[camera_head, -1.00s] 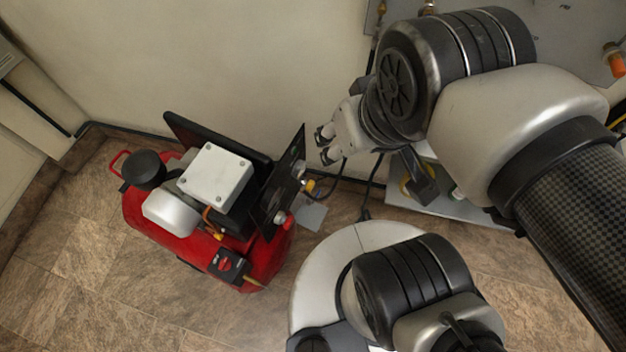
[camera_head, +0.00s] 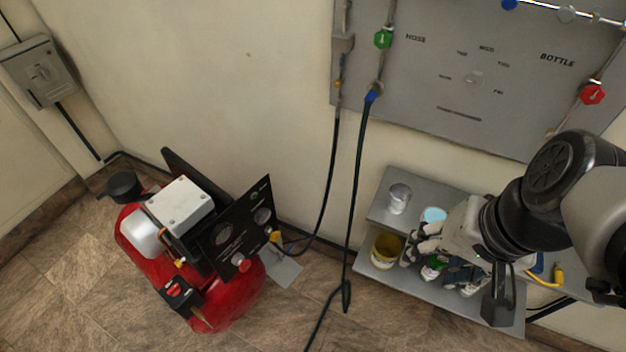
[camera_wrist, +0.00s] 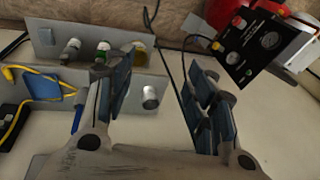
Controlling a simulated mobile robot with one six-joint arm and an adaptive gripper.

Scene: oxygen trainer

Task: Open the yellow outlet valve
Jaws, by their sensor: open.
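The red compressor (camera_head: 232,306) stands on the floor at the left of the head view. Its black tilted gauge panel (camera_head: 238,228) carries a small yellow valve (camera_head: 276,237) at the right edge, with a black hose running off it. The compressor also shows at the upper right of the wrist view (camera_wrist: 301,57), partly cut off by the frame. My gripper (camera_head: 418,245) is open in front of the grey shelf, well to the right of the yellow valve and apart from it. In the wrist view its spread fingers (camera_wrist: 160,85) have nothing between them.
The two-level grey shelf (camera_head: 372,212) holds a yellow can (camera_head: 386,251), a clear jar (camera_head: 398,198) and several small items close to my gripper. A grey wall panel (camera_head: 450,80) has green and red valves. Black hoses hang between compressor and shelf.

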